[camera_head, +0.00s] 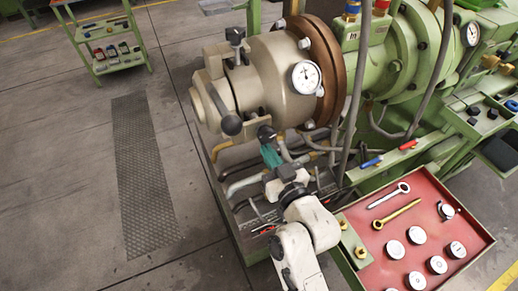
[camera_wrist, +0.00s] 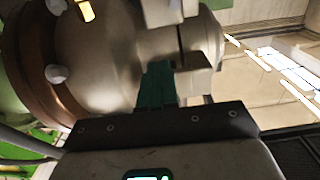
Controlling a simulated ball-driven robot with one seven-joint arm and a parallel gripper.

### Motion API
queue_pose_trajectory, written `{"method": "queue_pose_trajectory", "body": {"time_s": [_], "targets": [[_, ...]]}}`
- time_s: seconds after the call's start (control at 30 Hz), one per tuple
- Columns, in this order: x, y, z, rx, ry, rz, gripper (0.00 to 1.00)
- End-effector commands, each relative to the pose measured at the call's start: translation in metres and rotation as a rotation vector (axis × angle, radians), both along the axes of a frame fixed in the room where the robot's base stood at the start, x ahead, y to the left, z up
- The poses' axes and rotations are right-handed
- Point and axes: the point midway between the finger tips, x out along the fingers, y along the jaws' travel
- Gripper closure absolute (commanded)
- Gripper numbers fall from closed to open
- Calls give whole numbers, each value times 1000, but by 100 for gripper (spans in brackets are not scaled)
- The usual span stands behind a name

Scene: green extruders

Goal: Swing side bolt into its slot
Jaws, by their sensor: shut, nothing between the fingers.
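The beige extruder head (camera_head: 262,85) has a flanged front ring on its left with lugs and slots. A bolt with a dark nut (camera_head: 235,37) stands upright at its top. A dark rounded knob (camera_head: 231,124) sits at the front side lug; I take it for the side bolt, but cannot be sure. My gripper (camera_head: 266,138) is below the head, to the right of that knob, its tips close to the underside. In the wrist view my teal fingers (camera_wrist: 158,78) are together and empty, in front of the beige body (camera_wrist: 115,65). Whether they touch the head cannot be told.
A dial gauge (camera_head: 305,75) sticks out from the head beside a brown flange (camera_head: 325,60). Hoses run under the head. A red-topped tray (camera_head: 390,225) with gauges and eye bolts stands at lower right. The floor at left is clear around a dark grating (camera_head: 143,170).

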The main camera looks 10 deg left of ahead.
Motion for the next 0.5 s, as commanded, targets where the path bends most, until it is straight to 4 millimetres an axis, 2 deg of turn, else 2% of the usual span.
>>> {"method": "queue_pose_trajectory", "body": {"time_s": [0.5], "targets": [[-38, -27, -5, -1, 5, -2, 100]]}}
